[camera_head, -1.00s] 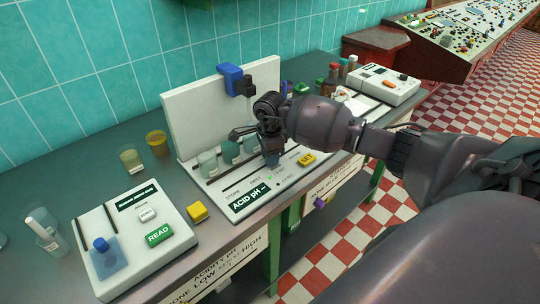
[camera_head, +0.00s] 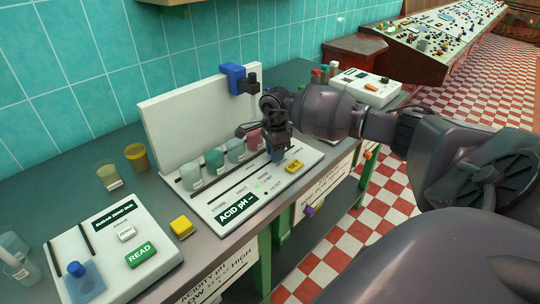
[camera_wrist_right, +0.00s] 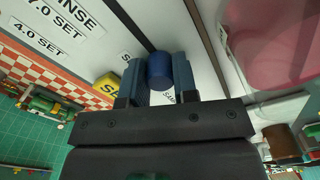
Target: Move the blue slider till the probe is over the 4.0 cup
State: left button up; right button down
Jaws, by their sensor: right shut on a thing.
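My right gripper (camera_head: 278,155) is low over the front of the white ACID pH panel (camera_head: 226,222). In the right wrist view its fingers (camera_wrist_right: 159,83) are shut on the round blue slider (camera_wrist_right: 159,68), beside the SAMPLE label. A blue carriage (camera_head: 232,77) with the black probe (camera_head: 252,80) sits on top of the upright white board, toward its right end. The probe appears roughly above the pink cup (camera_head: 254,138). Several cups stand in a row, including a pale one (camera_head: 190,178) and a green one (camera_head: 214,164). Cup labels are unreadable. My left gripper is out of view.
A yellow SET button (camera_head: 294,166) is just right of my gripper. A yellow block (camera_head: 181,227) and a white READ device (camera_head: 100,245) stand to the left. Two loose cups, one yellow (camera_head: 136,157), are behind. A white box (camera_head: 365,88) and bottles stand right.

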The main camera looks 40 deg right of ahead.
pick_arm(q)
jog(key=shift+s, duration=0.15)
pick_arm(e)
jog(key=c, duration=1.1)
grip_release()
jog(key=shift+o, duration=1.1)
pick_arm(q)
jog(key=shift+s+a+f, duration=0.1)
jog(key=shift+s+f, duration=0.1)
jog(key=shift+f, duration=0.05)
pick_arm(e)
jog(key=shift+r, duration=0.1)
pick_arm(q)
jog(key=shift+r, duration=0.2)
pick_arm(e)
notch_tip(320, 180, up, 11)
jog(key=shift+f, duration=0.2)
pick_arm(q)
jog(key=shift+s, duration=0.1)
